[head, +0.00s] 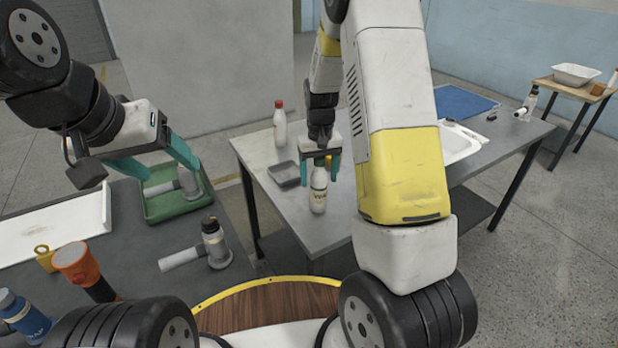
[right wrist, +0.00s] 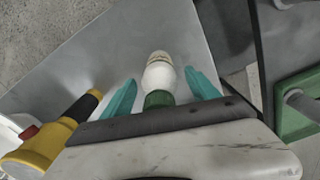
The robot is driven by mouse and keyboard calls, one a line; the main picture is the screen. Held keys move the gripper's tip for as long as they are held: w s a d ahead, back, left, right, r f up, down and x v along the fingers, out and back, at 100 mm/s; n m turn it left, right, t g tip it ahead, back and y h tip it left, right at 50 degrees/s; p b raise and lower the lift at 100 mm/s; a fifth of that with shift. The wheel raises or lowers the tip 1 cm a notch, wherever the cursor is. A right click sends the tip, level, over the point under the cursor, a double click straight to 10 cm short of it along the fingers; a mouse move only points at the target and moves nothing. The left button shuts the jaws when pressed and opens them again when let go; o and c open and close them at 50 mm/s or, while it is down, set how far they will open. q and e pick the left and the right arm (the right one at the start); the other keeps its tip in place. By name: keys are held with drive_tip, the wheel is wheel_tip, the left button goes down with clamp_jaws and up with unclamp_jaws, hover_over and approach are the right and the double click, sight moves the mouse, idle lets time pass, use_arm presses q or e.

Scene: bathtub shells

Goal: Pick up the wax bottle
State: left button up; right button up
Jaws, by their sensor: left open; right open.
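The wax bottle (head: 318,195) is white with a green cap and a printed label, and I cannot read the label clearly. It stands upright on the grey table on the far side. My right gripper (head: 320,170) is open above it, pointing down, with its teal fingers on either side of the bottle's top. In the right wrist view the bottle (right wrist: 158,74) is between the open fingers of the gripper (right wrist: 162,92), with gaps on both sides. My left gripper (head: 155,163) is open and empty above the green tray (head: 175,206) on the near left table.
A white red-capped bottle (head: 280,124) and a dark grey tray (head: 286,174) stand near the wax bottle. A yellow-and-black object (right wrist: 58,132) lies left in the wrist view.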

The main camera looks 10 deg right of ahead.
drive_tip(key=shift+f, duration=0.35)
clamp_jaws()
drive_tip(key=shift+r, duration=0.1)
